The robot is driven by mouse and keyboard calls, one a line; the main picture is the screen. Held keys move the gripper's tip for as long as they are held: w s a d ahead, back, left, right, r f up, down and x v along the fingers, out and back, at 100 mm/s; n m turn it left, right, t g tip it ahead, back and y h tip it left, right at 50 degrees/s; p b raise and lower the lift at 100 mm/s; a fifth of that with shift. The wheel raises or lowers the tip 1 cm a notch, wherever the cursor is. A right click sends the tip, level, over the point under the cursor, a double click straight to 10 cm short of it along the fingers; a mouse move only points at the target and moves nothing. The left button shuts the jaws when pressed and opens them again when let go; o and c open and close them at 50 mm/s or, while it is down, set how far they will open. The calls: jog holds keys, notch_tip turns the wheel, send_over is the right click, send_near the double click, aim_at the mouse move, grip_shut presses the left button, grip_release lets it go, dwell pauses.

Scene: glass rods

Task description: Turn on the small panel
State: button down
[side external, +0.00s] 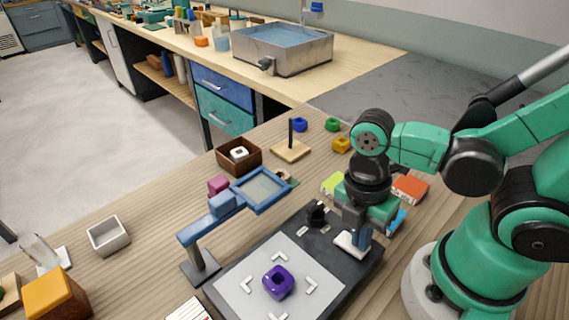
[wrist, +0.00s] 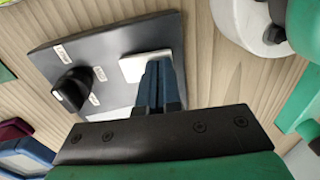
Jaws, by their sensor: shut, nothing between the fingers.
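A dark board (side external: 363,280) lies on the table, with a pale grey square panel (side external: 240,278) set in it. Whether the panel is lit is hard to tell. A purple block with a hole (side external: 278,282) sits on the panel between white corner marks. A black knob (side external: 317,213) stands at the board's back edge and also shows in the wrist view (wrist: 73,87). Right of it is a white plate (side external: 344,246), seen too in the wrist view (wrist: 132,68). My gripper (wrist: 162,66) is shut and empty, its blue fingertips at the white plate, partly hiding it. Contact cannot be told.
A blue-framed magnifier (side external: 262,188) on an arm overhangs the board's back left. A brown box (side external: 238,156), a wooden peg stand (side external: 291,150) and coloured rings stand behind. A white tray (side external: 109,236) is at left. Small boxes (side external: 410,188) lie beside my arm.

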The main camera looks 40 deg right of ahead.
aim_at(337, 237)
jog(key=shift+s+f, duration=0.1)
jog(key=shift+f, duration=0.05)
jog(key=shift+w+r, duration=0.2)
jog(key=shift+w, duration=0.6)
jog(key=shift+r, duration=0.15)
notch_tip(337, 237, up, 14)
jog(key=w, duration=0.2)
jog(key=shift+f, duration=0.2)
dwell(0.3)
jog(key=shift+w, duration=0.1)
